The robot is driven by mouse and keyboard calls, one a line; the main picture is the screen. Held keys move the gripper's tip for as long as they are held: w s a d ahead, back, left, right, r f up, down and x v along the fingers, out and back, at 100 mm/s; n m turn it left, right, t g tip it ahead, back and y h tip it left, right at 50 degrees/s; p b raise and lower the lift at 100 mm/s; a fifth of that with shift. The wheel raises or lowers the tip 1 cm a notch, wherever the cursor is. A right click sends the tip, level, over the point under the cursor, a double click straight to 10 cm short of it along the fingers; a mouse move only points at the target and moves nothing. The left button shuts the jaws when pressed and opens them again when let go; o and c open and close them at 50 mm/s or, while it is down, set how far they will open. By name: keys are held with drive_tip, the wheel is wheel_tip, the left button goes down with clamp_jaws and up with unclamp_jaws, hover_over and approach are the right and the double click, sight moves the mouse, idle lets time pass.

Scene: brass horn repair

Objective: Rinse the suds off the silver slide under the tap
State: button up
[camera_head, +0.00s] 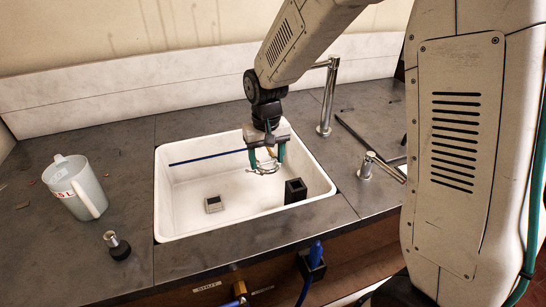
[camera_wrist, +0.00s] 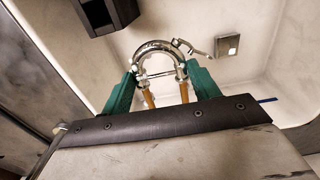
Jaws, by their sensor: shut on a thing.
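My gripper (camera_head: 265,160) is over the right half of the white sink (camera_head: 178,222), pointing down. Its two green fingers are shut on the silver slide (camera_head: 264,171). In the wrist view the silver slide (camera_wrist: 153,48) is a shiny U-shaped tube with a cross brace and two brass-coloured legs between the fingers (camera_wrist: 160,88). I cannot make out suds on it. The chrome tap (camera_head: 327,100) stands behind the sink's right corner, its spout partly hidden by my arm. No running water shows. A chrome lever (camera_head: 367,166) stands right of the sink.
A black box (camera_head: 295,190) and a small grey square piece (camera_head: 214,204) are in the sink. A thin blue rod (camera_head: 205,157) lies across it near the back. A measuring jug (camera_head: 75,187) and a black-based metal piece (camera_head: 117,246) stand on the left counter.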

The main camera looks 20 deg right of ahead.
drive_tip(key=shift+w, duration=0.1)
idle(0.6)
drive_tip(key=shift+w+d, duration=0.25)
drive_tip(key=shift+w, duration=0.2)
drive_tip(key=shift+s, duration=0.15)
drive_tip(key=shift+s+a, duration=0.3)
drive_tip(key=shift+s, duration=0.05)
drive_tip(key=s+d, duration=0.4)
drive_tip(key=d, duration=0.2)
drive_tip(key=shift+s+d, duration=0.25)
drive_tip(key=shift+d, duration=0.1)
idle(0.5)
idle(1.1)
drive_tip(key=s+d+r, duration=0.2)
drive_tip(key=d+r, duration=0.2)
drive_tip(key=shift+s, duration=0.4)
